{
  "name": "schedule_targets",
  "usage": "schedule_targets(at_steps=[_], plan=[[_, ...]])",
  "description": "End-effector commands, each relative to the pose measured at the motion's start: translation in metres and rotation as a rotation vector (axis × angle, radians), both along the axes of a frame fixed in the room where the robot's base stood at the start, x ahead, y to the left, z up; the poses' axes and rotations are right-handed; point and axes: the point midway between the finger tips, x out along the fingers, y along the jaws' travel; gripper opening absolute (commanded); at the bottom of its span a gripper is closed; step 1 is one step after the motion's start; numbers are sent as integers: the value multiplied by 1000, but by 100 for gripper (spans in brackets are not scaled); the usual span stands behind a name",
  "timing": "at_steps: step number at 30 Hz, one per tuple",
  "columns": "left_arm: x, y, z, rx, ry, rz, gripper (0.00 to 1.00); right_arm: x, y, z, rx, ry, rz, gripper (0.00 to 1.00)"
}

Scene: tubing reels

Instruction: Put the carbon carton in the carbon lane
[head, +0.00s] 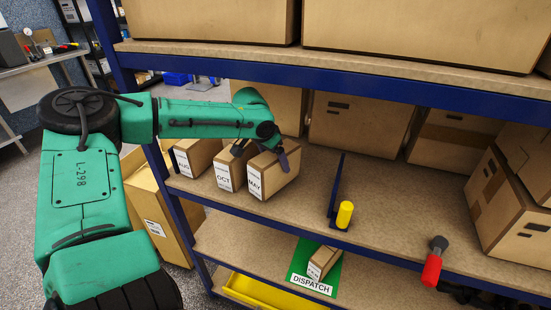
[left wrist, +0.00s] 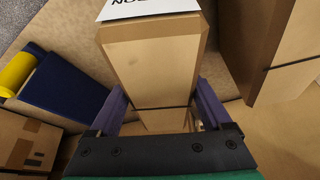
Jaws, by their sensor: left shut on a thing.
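My left gripper (head: 284,160) reaches over the middle shelf and is shut on the rightmost of a row of small cartons. This held carton (head: 276,178) is brown with a white front label that seems to read MAY in the head view. In the left wrist view the carton (left wrist: 152,65) sits between both fingers, and its cut-off, upside-down label seems to show ON. Cartons labelled OCT (head: 229,172) and AUG (head: 192,160) stand to its left. I cannot make out a carbon marking or tell which lane is carbon.
A blue divider (head: 337,188) with a yellow cylinder (head: 344,214) stands right of the cartons. A red cylinder (head: 432,270) is at the front right. Large boxes (head: 358,125) line the back. Below, a green DISPATCH mat (head: 303,257) bears a small carton (head: 324,262).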

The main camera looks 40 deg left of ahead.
Motion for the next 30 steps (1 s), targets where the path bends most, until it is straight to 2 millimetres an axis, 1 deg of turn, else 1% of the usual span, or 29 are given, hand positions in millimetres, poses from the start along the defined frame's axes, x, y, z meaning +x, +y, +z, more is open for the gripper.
schedule_targets(at_steps=[1, 3, 7, 8, 9, 16, 20, 23, 30], plan=[[1, 0, -3, 2, -3, -1, 0, 0, 0, 5, 0, 0, 0, 50], [1, 0, -7, 2, -6, 0, 0, 0, 0, 5, 0, 0, 0, 50], [1, 0, -7, 2, -7, 0, 0, 0, 0, 4, 0, 0, 0, 50], [1, 0, -8, 1, -4, 0, 90, 0, 0, 3, 0, 0, 0, 50], [1, 0, -8, 1, -4, 0, 100, 0, 0, 3, 0, 0, 0, 50], [1, 0, -8, 2, -5, 1, 100, 0, 0, 3, 0, 0, 0, 50], [-1, 1, -2, 0, -7, 1, 100, 0, 0, 2, 0, 0, 0, 50], [-6, 1, 10, -1, -10, 1, 100, 0, 0, 1, 0, 0, 0, 50], [-20, 1, 45, 0, -11, 0, 100, 0, 0, -4, 1, 0, -1, 50]])
